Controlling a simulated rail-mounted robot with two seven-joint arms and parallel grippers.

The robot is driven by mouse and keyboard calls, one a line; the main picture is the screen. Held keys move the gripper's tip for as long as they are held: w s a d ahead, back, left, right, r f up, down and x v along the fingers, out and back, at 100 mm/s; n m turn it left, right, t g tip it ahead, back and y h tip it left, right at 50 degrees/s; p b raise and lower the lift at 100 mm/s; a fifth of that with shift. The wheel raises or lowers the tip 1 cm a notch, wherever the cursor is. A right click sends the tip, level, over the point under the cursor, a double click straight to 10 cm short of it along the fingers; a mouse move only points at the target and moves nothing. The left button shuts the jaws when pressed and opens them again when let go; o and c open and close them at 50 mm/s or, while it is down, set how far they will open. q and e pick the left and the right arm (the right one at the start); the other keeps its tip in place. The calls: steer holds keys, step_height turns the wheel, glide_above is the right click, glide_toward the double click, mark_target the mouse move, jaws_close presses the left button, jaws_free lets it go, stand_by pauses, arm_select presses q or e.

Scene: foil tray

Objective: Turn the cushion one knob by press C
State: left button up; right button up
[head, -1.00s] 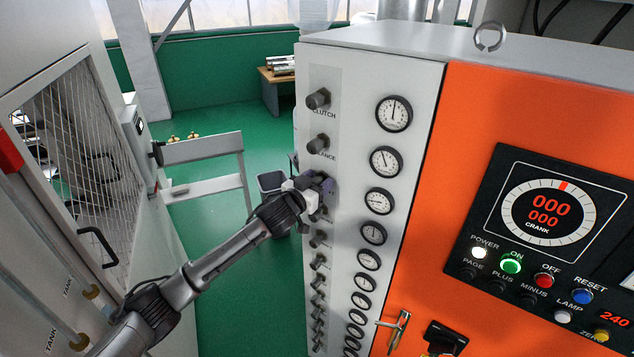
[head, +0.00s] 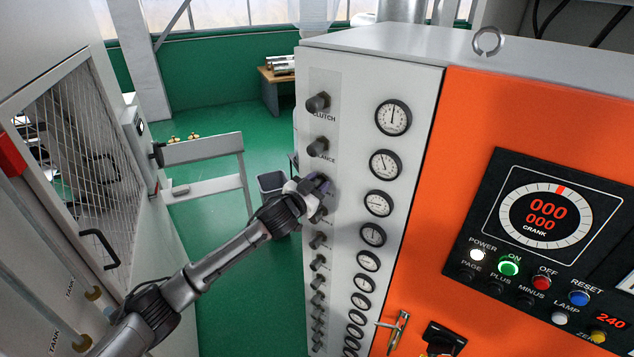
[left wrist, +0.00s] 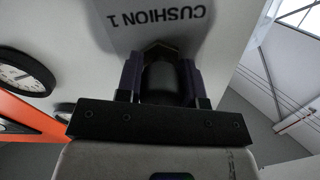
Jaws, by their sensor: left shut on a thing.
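The cushion one knob (left wrist: 160,78) is dark and sits between the fingers of my left gripper in the left wrist view. The label CUSHION 1 (left wrist: 170,20) shows upside down on the white panel just above it. My left gripper (head: 318,187) is at the third knob from the top of the knob column in the head view, shut on that knob. The gripper covers most of the knob in the head view. My right gripper is not in view.
The clutch knob (head: 318,103) and another knob (head: 318,147) are above my gripper, with several more below. A column of gauges (head: 379,203) runs beside them. The orange panel (head: 455,190) carries a crank display and buttons. A mesh cabinet (head: 65,150) stands left.

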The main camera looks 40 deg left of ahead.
arm_select(q)
steer(key=m+p, duration=0.1)
steer(key=m, duration=0.2)
steer(key=shift+r, duration=0.1)
steer(key=shift+m+p, duration=0.55)
steer(key=shift+m, duration=1.35)
steer(key=shift+d, duration=0.1)
steer(key=o, duration=0.9)
